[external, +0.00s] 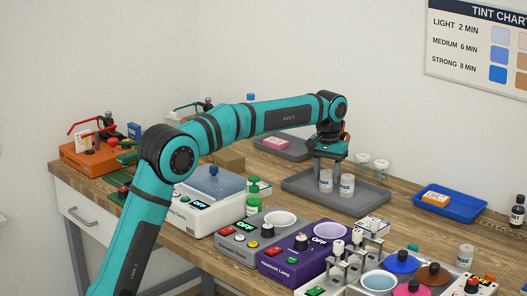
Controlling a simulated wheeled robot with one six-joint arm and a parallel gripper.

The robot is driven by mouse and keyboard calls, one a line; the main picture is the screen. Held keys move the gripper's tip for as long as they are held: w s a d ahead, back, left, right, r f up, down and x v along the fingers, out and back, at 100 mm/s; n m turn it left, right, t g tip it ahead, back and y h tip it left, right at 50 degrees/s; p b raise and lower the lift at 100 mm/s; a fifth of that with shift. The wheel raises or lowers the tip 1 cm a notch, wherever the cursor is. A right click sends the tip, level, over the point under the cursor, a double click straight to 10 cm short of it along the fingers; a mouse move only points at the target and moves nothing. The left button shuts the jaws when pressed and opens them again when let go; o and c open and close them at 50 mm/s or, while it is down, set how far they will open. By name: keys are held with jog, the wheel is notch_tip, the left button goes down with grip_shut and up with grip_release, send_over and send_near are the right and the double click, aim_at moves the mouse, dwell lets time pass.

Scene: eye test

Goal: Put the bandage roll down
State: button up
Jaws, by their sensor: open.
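My gripper (329,165) points down over a grey tray (372,200) on the wooden bench. It is open. Two small pale cylinders stand upright side by side in the tray, a left one (326,182) and a right one (347,187) with a greyish label. The left one is right under or between my fingertips. I cannot tell whether the fingers touch it. Neither cylinder can be told for sure as the bandage roll at this size.
Clear glass jars (381,166) stand behind the tray. A blue tray (450,203) holding an orange-and-white box lies to the right. A purple lamp unit (304,250) and a white device (199,212) stand in front. Bare bench shows right of the grey tray.

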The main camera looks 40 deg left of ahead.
aim_at(326, 172)
notch_tip(326, 172, up, 10)
jog(key=shift+r, duration=0.1)
dwell(0.4)
jog(key=shift+s+r, duration=0.1)
jog(key=s+a+r+m+t, duration=0.15)
jog(key=s+r+t, duration=0.4)
jog(key=s, duration=0.75)
jog(key=s+a+r+t, duration=0.2)
jog(key=s+r+t, duration=0.35)
jog(key=s, duration=0.75)
jog(key=s+a+f+t, duration=0.1)
jog(key=s+f+t, duration=0.1)
jog(key=s, duration=1.1)
jog(key=s+a+f+m+t, duration=0.1)
jog(key=s+t, duration=0.3)
jog(key=s, duration=1)
jog(key=shift+f, duration=0.4)
